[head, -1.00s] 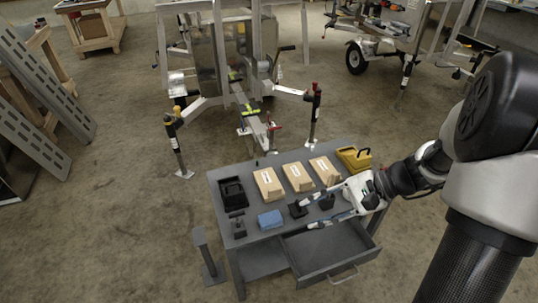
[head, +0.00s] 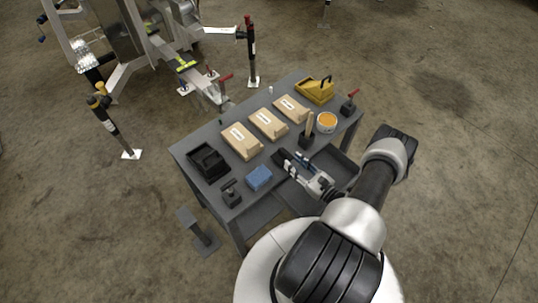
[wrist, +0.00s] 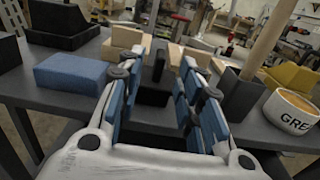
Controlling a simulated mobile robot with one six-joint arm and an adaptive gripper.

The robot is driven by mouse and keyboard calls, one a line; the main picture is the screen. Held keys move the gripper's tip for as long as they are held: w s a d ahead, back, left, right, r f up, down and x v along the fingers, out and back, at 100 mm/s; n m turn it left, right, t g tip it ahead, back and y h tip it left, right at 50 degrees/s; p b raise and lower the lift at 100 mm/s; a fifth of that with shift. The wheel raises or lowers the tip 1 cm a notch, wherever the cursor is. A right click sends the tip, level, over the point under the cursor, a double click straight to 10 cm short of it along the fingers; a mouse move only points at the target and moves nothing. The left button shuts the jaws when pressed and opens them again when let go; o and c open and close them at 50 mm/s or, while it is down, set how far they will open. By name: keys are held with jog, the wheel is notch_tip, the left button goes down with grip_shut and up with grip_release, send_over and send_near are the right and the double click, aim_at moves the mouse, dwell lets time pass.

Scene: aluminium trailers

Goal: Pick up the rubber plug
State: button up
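My gripper (head: 290,162) is low over the front part of the grey workbench (head: 180,150). In the wrist view my gripper (wrist: 158,85) is open, with its blue-padded fingers on either side of a black piece (wrist: 158,68) that has an upright stem and a flat base. That piece also shows at the fingertips in the head view (head: 280,156). It looks narrower than the gap, and I see no clear contact. It may be the rubber plug, but I cannot be sure. Its lower part is partly hidden by the fingers.
A blue block (head: 259,178) and a black tool (head: 231,192) lie left. Tan blocks (head: 268,123) and a yellow caddy (head: 316,90) sit behind. A drawer appears open beneath my arm.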

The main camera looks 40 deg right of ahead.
aim_at(287, 156)
jog(key=shift+w+f, duration=0.15)
jog(key=shift+w, duration=0.1)
jog(key=w, duration=0.2)
jog(key=w+b, duration=0.1)
jog(key=w, duration=0.3)
jog(key=shift+w+a+b, duration=0.25)
jog(key=shift+w+b, duration=0.1)
jog(key=shift+b, duration=0.05)
jog(key=shift+c, duration=0.2)
grip_shut()
